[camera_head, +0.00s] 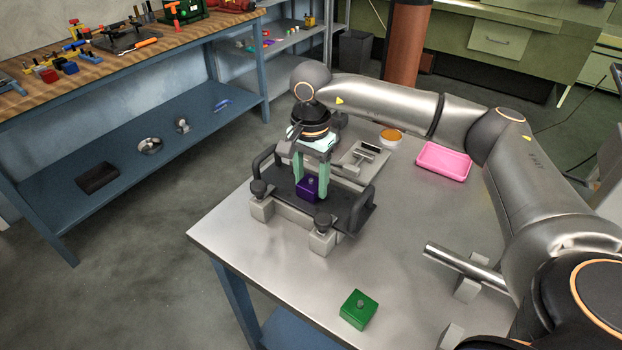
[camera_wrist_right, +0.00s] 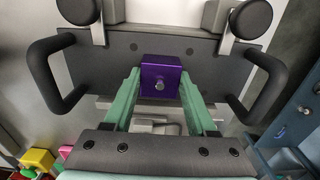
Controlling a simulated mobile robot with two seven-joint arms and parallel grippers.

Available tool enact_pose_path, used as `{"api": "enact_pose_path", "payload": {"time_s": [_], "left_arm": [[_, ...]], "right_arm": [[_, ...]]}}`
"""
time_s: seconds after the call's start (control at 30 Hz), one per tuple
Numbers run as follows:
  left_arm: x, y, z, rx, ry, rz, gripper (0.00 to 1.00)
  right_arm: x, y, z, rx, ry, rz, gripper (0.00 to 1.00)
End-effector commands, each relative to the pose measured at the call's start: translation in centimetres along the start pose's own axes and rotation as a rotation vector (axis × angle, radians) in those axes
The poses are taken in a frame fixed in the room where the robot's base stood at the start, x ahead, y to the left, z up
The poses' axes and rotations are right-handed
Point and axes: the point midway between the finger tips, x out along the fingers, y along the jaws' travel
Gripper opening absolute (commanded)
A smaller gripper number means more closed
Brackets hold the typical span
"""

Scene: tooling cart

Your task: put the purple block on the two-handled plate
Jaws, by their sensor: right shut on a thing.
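The purple block (camera_head: 308,187) has a small knob on its face. It is between the green fingers of my right gripper (camera_head: 310,193), which is shut on it. In the right wrist view the fingers press on both sides of the purple block (camera_wrist_right: 160,77). The dark grey two-handled plate (camera_head: 346,211) rests on light grey supports on the table, with a curved handle at each end. The block is over the middle of the plate (camera_wrist_right: 212,68), inside its outline; whether it touches the plate is hard to tell. My left gripper is not in view.
A green block (camera_head: 359,309) sits near the table's front edge. A pink tray (camera_head: 443,161) and a round orange-topped dish (camera_head: 391,137) stand at the back. A metal bar (camera_head: 464,262) on supports lies at right. Black knobs (camera_head: 322,222) rise beside the plate.

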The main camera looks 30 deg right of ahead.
Motion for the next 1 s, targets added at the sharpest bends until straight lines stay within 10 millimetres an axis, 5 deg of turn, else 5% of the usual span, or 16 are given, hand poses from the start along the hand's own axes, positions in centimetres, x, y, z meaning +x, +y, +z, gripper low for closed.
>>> {"api": "enact_pose_path", "payload": {"time_s": [0.13, 0.17, 0.47, 1.0], "left_arm": [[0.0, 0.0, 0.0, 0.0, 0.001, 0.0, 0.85], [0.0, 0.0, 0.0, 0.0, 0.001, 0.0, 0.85], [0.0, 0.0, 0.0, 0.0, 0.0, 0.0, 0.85], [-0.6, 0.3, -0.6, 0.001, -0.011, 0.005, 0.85]], "right_arm": [[-0.1, 0.0, 0.0, 0.0, 0.0, -0.001, 0.01], [-0.1, 0.0, 0.0, 0.0, 0.0, -0.001, 0.58], [-0.1, 0.0, 0.0, 0.0, 0.0, -0.001, 0.92], [-1.1, 0.0, 0.0, 0.0, 0.0, 0.0, 0.92]]}}
